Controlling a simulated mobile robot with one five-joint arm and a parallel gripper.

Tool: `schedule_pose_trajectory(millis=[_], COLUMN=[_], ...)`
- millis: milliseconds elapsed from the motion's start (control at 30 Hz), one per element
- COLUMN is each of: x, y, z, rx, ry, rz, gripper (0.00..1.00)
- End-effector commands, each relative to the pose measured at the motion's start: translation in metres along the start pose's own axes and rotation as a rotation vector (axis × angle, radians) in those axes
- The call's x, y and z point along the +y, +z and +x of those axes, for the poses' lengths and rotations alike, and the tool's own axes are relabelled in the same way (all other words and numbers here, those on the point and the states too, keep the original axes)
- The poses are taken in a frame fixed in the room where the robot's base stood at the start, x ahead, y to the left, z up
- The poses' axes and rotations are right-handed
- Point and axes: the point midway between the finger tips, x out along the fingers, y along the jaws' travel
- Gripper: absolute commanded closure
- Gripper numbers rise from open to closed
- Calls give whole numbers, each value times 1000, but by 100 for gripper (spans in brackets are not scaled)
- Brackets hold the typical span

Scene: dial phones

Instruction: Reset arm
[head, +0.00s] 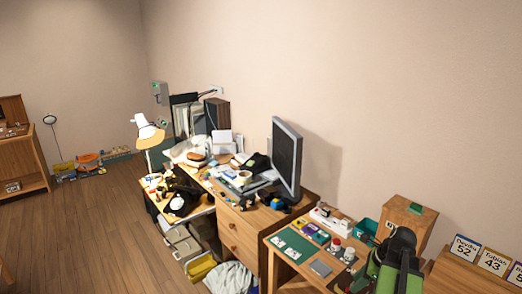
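A green and black form (396,262) at the lower right looks like my own arm with my gripper at its dark upper end. I cannot make out its fingers or whether they are open or shut, and nothing held can be seen. A black dial phone (180,203) with a pale round dial sits on the low left part of the cluttered desk. Another dark phone-like object (258,163) stands further back, left of the monitor.
A wooden desk (240,232) with a monitor (286,157) and a lamp (146,133) stands along the wall. A side table (289,261) holds small items. Number cards (464,248) stand at the right edge. The wooden floor (95,230) at left is clear.

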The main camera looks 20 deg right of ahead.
Motion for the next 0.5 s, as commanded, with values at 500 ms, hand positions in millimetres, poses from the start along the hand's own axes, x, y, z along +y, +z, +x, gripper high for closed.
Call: schedule_pose_trajectory(millis=[500], x=[188], y=[286], z=[130], rx=[132], ry=[263], rz=[-1191], gripper=[61])
